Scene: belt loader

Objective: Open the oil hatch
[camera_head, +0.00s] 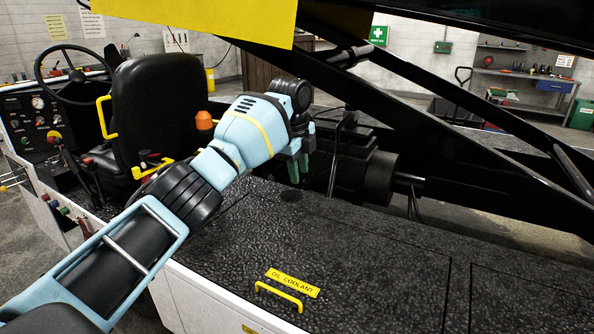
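The oil hatch (345,250) is a black, rough-textured panel lying flat and closed in the top deck of the loader. It bears a yellow label (293,283) reading "OIL COOLANT" and a yellow bar handle (278,296) near its front edge. My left gripper (298,172) has greenish fingers pointing down above the back left part of the deck. It is well behind the handle and apart from it. The fingers overlap in this view, so their opening is unclear, and I see nothing held. My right gripper is out of view.
A black driver's seat (163,105), a steering wheel (72,75) and control levers are at the left. Black conveyor beams (440,115) slant over the deck behind my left gripper. A yellow panel (215,18) hangs at the top. The space above the handle is clear.

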